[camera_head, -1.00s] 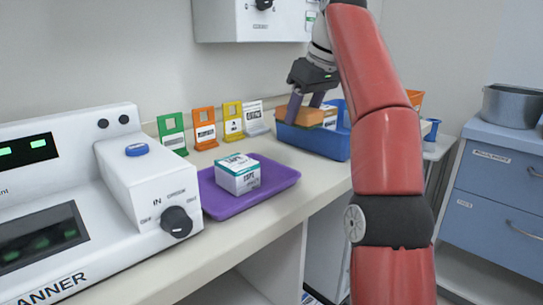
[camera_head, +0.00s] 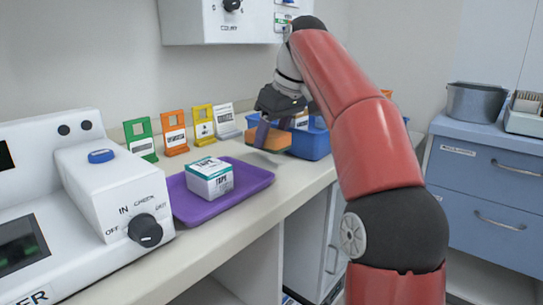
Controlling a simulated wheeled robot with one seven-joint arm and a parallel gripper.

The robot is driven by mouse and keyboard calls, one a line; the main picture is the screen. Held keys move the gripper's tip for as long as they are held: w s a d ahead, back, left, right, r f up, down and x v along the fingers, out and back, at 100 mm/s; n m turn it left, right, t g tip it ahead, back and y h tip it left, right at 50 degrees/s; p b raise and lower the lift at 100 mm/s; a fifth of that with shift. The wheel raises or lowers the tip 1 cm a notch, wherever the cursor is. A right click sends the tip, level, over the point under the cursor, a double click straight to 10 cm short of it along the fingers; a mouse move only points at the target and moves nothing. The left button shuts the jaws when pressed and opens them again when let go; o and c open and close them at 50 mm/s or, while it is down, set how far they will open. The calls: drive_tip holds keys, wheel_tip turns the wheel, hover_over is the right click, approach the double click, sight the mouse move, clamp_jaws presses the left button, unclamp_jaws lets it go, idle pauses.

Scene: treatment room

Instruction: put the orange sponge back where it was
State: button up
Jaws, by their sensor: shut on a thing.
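My gripper (camera_head: 272,133) is shut on the orange sponge (camera_head: 267,141), with its fingers pointing down. The sponge is level and low over the counter, just left of the blue bin (camera_head: 311,146). A shadow lies on the counter below it, and it seems to be slightly off the surface. The bin stands at the back of the counter and is partly hidden behind my gripper and arm. A white labelled item shows in the bin, but the rest of its inside is hidden.
A purple tray (camera_head: 254,182) holds a tape box (camera_head: 209,181). Green (camera_head: 139,140), orange (camera_head: 175,137), yellow (camera_head: 203,124) and white (camera_head: 224,121) stands line the wall. A scanner (camera_head: 105,190) fills the left. A wall box (camera_head: 215,22) hangs above. A blue cabinet (camera_head: 480,190) is at right.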

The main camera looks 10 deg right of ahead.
sight(281, 136)
drive_tip(key=shift+f+b, duration=0.6)
drive_tip(key=shift+f, duration=1.55)
drive_tip(key=shift+f, duration=0.3)
drive_tip(key=o, duration=0.9)
drive_tip(key=shift+r, duration=0.1)
drive_tip(key=shift+o, duration=0.2)
drive_tip(key=shift+b, duration=0.3)
drive_tip(key=v, duration=0.2)
drive_tip(key=p+v, duration=0.1)
drive_tip(key=v, duration=0.2)
drive_tip(key=p+v, duration=0.1)
drive_tip(key=v, duration=0.1)
drive_tip(key=shift+s+d+r, duration=0.2)
drive_tip(key=shift+s+r, duration=0.05)
drive_tip(key=shift+s, duration=0.2)
